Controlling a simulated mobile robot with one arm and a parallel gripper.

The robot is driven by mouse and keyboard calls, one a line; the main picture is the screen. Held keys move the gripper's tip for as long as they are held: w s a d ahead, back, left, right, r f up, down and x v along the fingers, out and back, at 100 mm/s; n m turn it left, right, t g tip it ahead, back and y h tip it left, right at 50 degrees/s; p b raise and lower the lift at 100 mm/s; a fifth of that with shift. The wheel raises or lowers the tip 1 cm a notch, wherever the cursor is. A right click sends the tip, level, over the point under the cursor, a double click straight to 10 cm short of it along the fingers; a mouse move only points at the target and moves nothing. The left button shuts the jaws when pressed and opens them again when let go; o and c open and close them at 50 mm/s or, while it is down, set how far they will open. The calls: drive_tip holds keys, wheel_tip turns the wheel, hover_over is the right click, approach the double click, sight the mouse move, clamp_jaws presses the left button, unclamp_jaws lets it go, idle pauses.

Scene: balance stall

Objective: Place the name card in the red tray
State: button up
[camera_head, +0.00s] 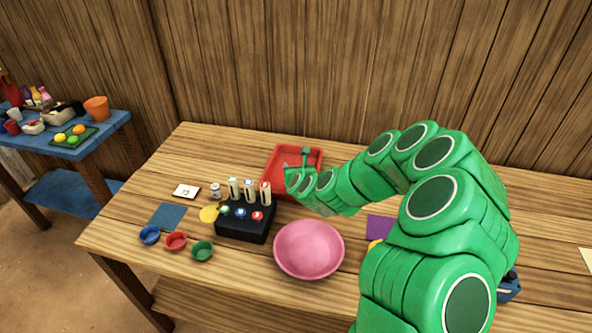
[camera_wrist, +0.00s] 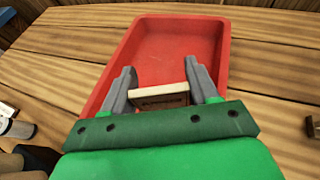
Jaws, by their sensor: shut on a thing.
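My gripper (camera_wrist: 160,78) is shut on a small flat piece with a cream edge and a brown face, apparently the name card (camera_wrist: 160,98). The fingers hold it by its two ends. The red tray (camera_wrist: 222,55) lies below and beyond the fingers, and the part of its floor that shows is empty. In the head view, my gripper (camera_head: 305,158) is over the red tray (camera_head: 276,163), and my arm covers the tray's near right part. The held piece cannot be made out there. The gap between it and the tray floor is hard to judge.
A white card (camera_head: 186,191) with dark marks lies at the table's left. A black rack (camera_head: 243,230) with several upright tubes stands left of a pink bowl (camera_head: 309,250), both in front of the tray. Small blue, red and green bowls (camera_head: 176,240) line the front left.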

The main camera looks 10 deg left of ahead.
drive_tip(key=shift+f, duration=0.5)
drive_tip(key=o, duration=1.3)
drive_tip(key=shift+f, duration=0.1)
drive_tip(key=shift+o, duration=0.2)
drive_tip(key=v, duration=0.7)
drive_tip(key=shift+s+r, duration=0.15)
drive_tip(key=shift+r, duration=0.15)
